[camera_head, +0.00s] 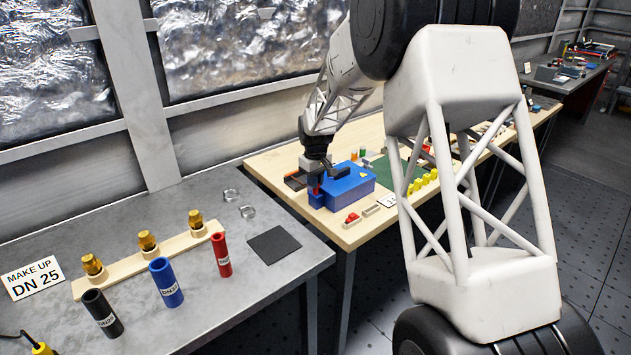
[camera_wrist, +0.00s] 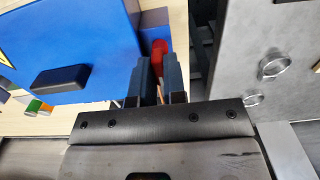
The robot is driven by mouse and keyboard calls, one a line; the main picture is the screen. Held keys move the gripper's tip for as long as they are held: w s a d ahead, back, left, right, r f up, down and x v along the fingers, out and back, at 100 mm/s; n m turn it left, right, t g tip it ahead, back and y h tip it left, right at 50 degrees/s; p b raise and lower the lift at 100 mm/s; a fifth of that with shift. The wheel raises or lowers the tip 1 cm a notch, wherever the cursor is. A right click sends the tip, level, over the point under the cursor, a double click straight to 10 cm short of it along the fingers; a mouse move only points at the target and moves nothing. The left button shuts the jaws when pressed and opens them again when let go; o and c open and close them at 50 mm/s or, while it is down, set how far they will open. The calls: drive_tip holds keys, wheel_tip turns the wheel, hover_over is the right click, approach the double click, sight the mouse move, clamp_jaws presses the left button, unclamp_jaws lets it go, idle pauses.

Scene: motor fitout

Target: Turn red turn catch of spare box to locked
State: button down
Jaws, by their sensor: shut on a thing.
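The blue spare box (camera_head: 348,190) stands on the wooden-topped bench, with a black handle on its lid. In the wrist view the box (camera_wrist: 95,35) fills the upper left, with its black handle (camera_wrist: 60,80) in front. The red turn catch (camera_wrist: 160,50) is at the box's side, between my fingertips. My gripper (camera_wrist: 158,62) is shut on it, one finger on each side. In the head view my gripper (camera_head: 317,182) points down at the box's left end, where a bit of red shows. The fingers hide part of the catch, so its exact angle cannot be told.
The near grey bench holds black (camera_head: 102,313), blue (camera_head: 166,282) and red (camera_head: 221,255) sleeves, brass fittings on a wooden strip (camera_head: 130,270), a dark pad (camera_head: 274,245) and metal rings. Yellow parts (camera_head: 422,183) and a green mat (camera_head: 390,168) lie right of the box.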

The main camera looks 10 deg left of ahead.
drive_tip(key=shift+m, duration=0.5)
drive_tip(key=m, duration=0.3)
drive_tip(key=shift+m, duration=0.3)
drive_tip(key=m, duration=0.4)
drive_tip(key=shift+m, duration=0.3)
drive_tip(key=m, duration=0.8)
drive_tip(key=shift+m, duration=0.3)
drive_tip(key=c, duration=1.2)
unclamp_jaws()
drive_tip(key=shift+r, duration=0.1)
